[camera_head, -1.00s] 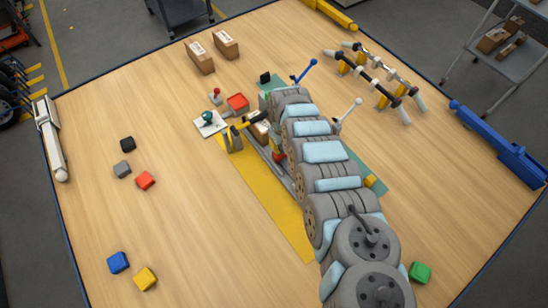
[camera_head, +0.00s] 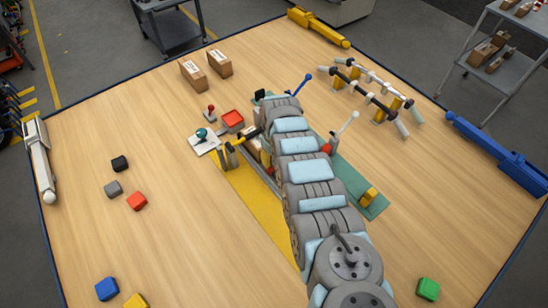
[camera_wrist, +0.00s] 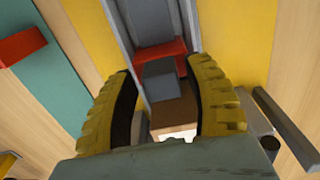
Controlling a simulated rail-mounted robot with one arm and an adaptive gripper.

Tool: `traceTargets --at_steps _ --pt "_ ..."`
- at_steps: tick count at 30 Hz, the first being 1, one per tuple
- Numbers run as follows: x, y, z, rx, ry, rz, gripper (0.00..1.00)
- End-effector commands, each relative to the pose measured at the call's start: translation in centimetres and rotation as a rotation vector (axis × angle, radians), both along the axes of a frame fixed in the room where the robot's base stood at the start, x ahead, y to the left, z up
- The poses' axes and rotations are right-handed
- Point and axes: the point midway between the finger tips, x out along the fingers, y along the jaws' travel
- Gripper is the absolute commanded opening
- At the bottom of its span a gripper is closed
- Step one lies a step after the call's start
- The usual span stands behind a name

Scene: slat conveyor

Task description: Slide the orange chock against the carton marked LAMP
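The orange chock appears to be the red-orange piece (camera_wrist: 160,56) lying across the slat conveyor (camera_wrist: 145,22) in the wrist view, with a grey block (camera_wrist: 160,80) against it. A brown carton (camera_wrist: 174,112) stands on the conveyor on the other side of the grey block; its marking is not readable. That carton shows partly in the head view (camera_head: 251,143), beside my arm. My gripper (camera_wrist: 162,70) is open, its yellow, black-padded fingers apart on either side of the grey block with gaps. In the head view my arm hides the chock and most of the conveyor.
A yellow post with a black handle (camera_head: 230,156) stands left of the conveyor. A red tray (camera_head: 232,121) and a teal-knobbed panel (camera_head: 203,138) are near its far end. A red-based lever (camera_head: 330,146) stands on the right. Two labelled cartons (camera_head: 193,75) stand farther back.

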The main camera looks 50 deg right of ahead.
Motion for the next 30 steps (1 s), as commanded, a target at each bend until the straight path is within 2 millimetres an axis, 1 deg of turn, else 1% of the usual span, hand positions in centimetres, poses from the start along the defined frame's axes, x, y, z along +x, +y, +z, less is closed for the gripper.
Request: traceTargets --at_steps 8,14,21,26,30 --pt "0.1 0.0 0.2 0.000 -0.001 0.001 0.52" --pt "0.1 -0.1 1.2 0.001 -0.001 0.000 0.52" --pt "0.1 -0.1 3.2 -0.002 -0.004 -0.001 0.52" --pt "0.0 -0.1 5.7 0.000 -0.002 0.000 0.52" --pt "0.1 -0.1 8.3 -0.001 -0.005 -0.001 0.52"
